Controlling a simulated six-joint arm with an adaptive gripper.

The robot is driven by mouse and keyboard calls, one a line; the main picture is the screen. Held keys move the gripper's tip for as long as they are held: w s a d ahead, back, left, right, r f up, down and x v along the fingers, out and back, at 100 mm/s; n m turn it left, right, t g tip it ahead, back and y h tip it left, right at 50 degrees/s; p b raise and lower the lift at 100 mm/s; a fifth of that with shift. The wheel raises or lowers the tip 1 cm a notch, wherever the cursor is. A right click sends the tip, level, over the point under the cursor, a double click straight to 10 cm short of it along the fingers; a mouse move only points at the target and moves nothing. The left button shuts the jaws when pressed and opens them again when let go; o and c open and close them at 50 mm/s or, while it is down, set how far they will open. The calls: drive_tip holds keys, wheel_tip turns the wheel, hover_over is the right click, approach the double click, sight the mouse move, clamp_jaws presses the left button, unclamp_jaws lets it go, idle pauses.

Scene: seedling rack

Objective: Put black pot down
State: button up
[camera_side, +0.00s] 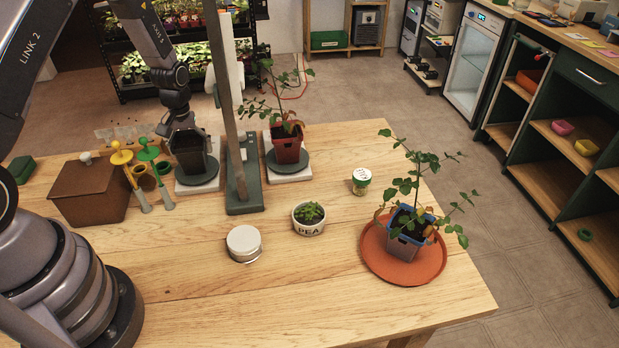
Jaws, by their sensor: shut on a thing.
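The black pot (191,158) is upright, with dark soil in it and no plant visible. It is at the dark round plate (198,179) on a white base, left of the upright post. I cannot tell whether its bottom touches the plate. My gripper (178,126) reaches down from above and is shut on the black pot at its upper left rim. The fingertips are small and dark against the pot, so their exact grip is hard to see.
A brown box (88,192) and yellow and green tools stand left.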

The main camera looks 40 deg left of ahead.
drive_tip(key=o, duration=1.1)
wheel_tip(320, 180, up, 12)
drive_tip(key=shift+f, duration=0.1)
wheel_tip(320, 180, up, 11)
drive_tip(key=m+t, duration=0.2)
hover_over(189, 143)
drive_tip(key=s+d, duration=0.3)
drive_tip(key=d, duration=0.1)
drive_tip(key=s+d+r+m+t, duration=0.2)
drive_tip(key=s+d+r+m, duration=0.3)
drive_tip(key=s+r, duration=0.4)
drive_tip(key=s+d+r+m+t, duration=0.1)
drive_tip(key=s+d+r+m, duration=0.1)
drive_tip(key=s, duration=0.9)
drive_tip(key=shift+s+d+t, duration=0.3)
drive_tip(key=shift+d, duration=0.5)
drive_tip(key=shift+r, duration=0.15)
